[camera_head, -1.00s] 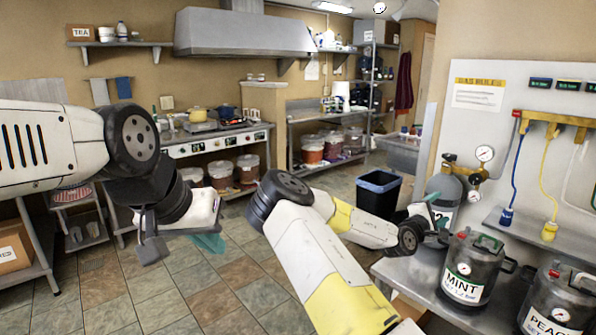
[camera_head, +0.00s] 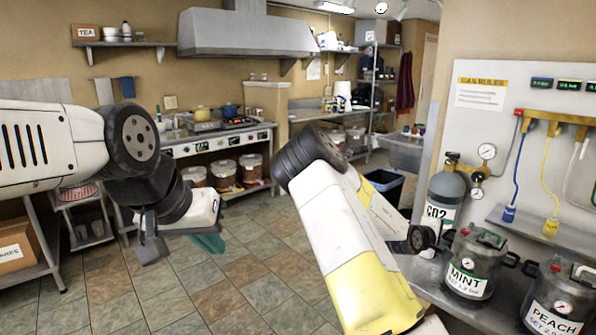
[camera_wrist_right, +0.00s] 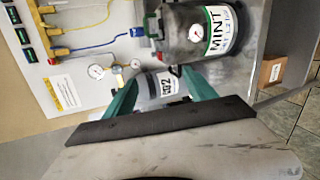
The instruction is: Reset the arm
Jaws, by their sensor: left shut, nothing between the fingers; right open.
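My left gripper (camera_head: 208,241) hangs over the open floor at the left of the head view, with its teal fingers shut and empty. My right arm (camera_head: 350,240) rises bent through the middle of the head view, its wrist by the steel bench. My right gripper (camera_wrist_right: 160,76) shows in the right wrist view with its two teal fingers spread apart and nothing held. It points towards the grey CO2 cylinder (camera_wrist_right: 160,84) and the MINT keg (camera_wrist_right: 205,38). In the head view its fingers are mostly hidden.
The MINT keg (camera_head: 470,264) and PEACH keg (camera_head: 556,296) stand on the bench at the right, near my right wrist. The CO2 cylinder (camera_head: 444,195) stands behind. A gas panel (camera_head: 470,120) is on the wall. A blue-lined bin (camera_head: 385,180) stands beyond my arm. The floor at centre left is clear.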

